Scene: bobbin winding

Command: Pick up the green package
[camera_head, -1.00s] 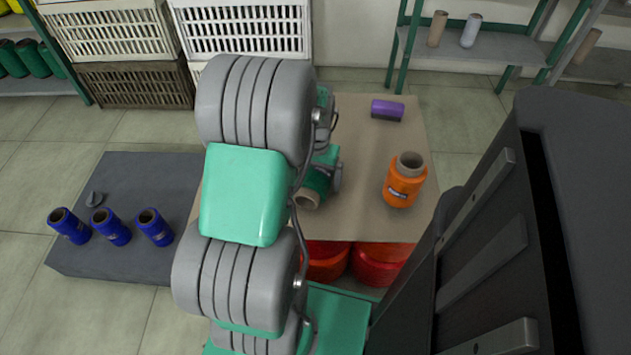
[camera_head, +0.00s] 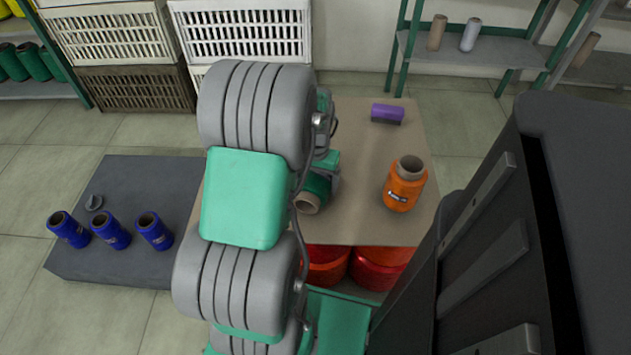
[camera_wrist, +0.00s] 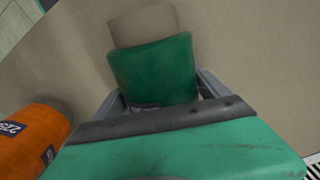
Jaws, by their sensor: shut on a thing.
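The green package (camera_wrist: 155,72) is a green bobbin on a brown core. In the wrist view it lies between the two grey fingers of my gripper (camera_wrist: 162,88), which are shut on its sides. In the head view the green package (camera_head: 317,187) lies on its side over the tan table (camera_head: 365,180), its brown core end towards the camera. My arm hides much of it and most of the gripper there. I cannot tell whether it touches the table.
An orange bobbin (camera_head: 404,185) stands upright to the right on the table, and a purple one (camera_head: 387,114) lies at the back. Several blue bobbins stand on a dark platform (camera_head: 150,185) at the left.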

